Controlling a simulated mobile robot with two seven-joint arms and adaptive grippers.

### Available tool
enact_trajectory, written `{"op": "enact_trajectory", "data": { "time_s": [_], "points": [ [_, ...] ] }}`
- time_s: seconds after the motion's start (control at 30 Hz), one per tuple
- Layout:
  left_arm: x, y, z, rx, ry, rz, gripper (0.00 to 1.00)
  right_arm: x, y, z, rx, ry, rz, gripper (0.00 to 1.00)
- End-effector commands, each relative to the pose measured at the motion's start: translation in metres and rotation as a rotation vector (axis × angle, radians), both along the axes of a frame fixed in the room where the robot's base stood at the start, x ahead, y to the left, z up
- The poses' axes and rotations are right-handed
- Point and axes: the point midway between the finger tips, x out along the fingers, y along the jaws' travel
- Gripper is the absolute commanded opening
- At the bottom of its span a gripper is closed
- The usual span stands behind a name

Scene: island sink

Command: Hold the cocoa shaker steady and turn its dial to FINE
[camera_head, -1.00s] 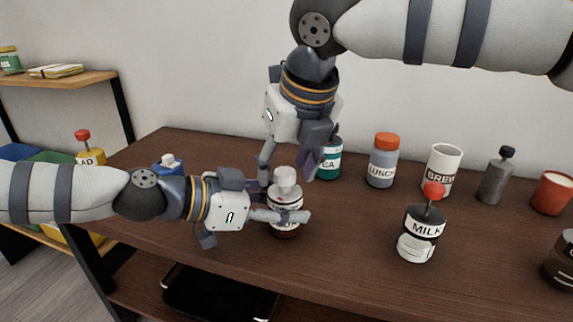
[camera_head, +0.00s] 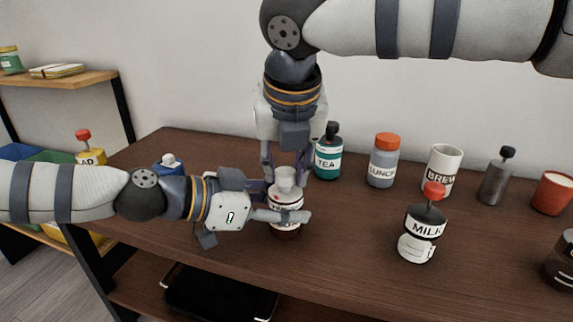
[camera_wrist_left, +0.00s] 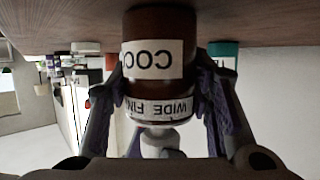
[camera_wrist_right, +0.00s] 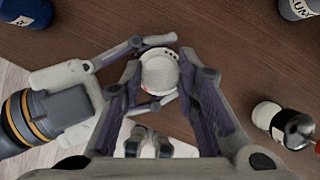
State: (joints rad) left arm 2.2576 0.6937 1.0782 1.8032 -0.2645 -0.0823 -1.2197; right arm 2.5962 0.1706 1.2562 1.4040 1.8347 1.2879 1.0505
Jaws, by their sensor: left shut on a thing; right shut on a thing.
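The cocoa shaker (camera_head: 286,231) stands upright near the table's front edge. The left wrist view shows it upside down: a brown body with a cocoa label (camera_wrist_left: 152,60), a band reading WIDE and FIN (camera_wrist_left: 160,107), and a white top (camera_wrist_left: 158,141). My left gripper (camera_head: 286,206) is shut on the shaker's body from the left. My right gripper (camera_head: 286,179) points down from above and is shut on the white top, seen from above in the right wrist view (camera_wrist_right: 160,73). Its fingers lie on either side of it. I cannot tell which word the dial points to.
Behind are a tea bottle (camera_head: 327,160), lunch jar (camera_head: 383,162), brew mug (camera_head: 443,170), grey bottle (camera_head: 496,180) and red cup (camera_head: 552,193). A blue container (camera_head: 168,165) is behind my left arm. Table between shaker and milk is clear.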

Motion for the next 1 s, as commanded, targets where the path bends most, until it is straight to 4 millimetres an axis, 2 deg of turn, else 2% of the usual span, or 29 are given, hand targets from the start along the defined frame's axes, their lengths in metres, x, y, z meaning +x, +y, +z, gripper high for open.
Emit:
{"op": "enact_trajectory", "data": {
  "time_s": [0.5, 1.0],
  "points": [
    [0.0000, 0.0001, -0.0005, 0.001, 0.001, 0.000, 0.15, 0.0003, 0.0028, -0.0003, -0.003, 0.000, -0.464, 0.01],
    [0.0000, 0.0001, -0.0005, 0.001, 0.001, 0.000, 0.15, 0.0008, 0.0034, -0.0004, -0.002, 0.000, -0.703, 0.01]
  ]
}}
